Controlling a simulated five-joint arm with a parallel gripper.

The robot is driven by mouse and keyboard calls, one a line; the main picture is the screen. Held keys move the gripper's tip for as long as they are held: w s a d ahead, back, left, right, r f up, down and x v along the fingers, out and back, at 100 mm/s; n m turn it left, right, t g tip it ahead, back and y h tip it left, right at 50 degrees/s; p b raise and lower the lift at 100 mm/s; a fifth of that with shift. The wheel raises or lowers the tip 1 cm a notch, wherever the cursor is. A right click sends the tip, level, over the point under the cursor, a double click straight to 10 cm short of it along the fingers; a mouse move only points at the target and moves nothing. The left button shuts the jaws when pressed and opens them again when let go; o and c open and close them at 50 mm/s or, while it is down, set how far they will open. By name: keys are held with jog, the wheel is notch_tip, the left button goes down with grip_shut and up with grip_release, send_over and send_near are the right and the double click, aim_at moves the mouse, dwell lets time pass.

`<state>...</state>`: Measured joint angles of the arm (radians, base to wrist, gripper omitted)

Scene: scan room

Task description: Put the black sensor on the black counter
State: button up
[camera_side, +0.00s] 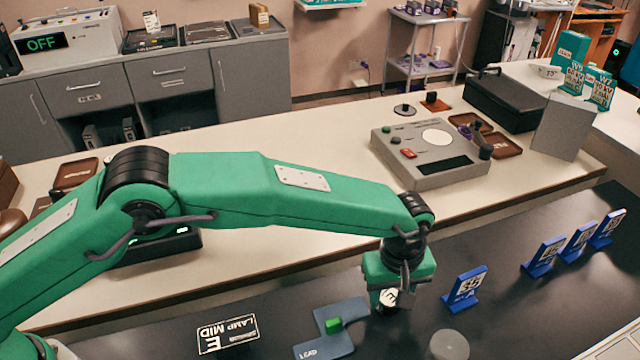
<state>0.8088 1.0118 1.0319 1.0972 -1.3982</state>
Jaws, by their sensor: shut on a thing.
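My gripper (390,302) is at the end of the green arm, low over the black counter (490,285), right of the picture's middle. It is shut on the black sensor (388,301), a small dark round piece with a pale, marked face. The jaws hide much of the sensor. I cannot tell whether the sensor touches the counter or hangs just above it.
A black label card (228,335) lies farther left. Blue tag stands (464,290) and a grey disc (449,346) are to the right. A grey device (430,152) sits on the pale bench behind.

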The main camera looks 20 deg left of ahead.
aim_at(390, 297)
jog(key=shift+f, duration=0.1)
jog(key=o, duration=1)
jog(key=shift+o, duration=0.2)
notch_tip(390, 297, up, 12)
dwell(0.7)
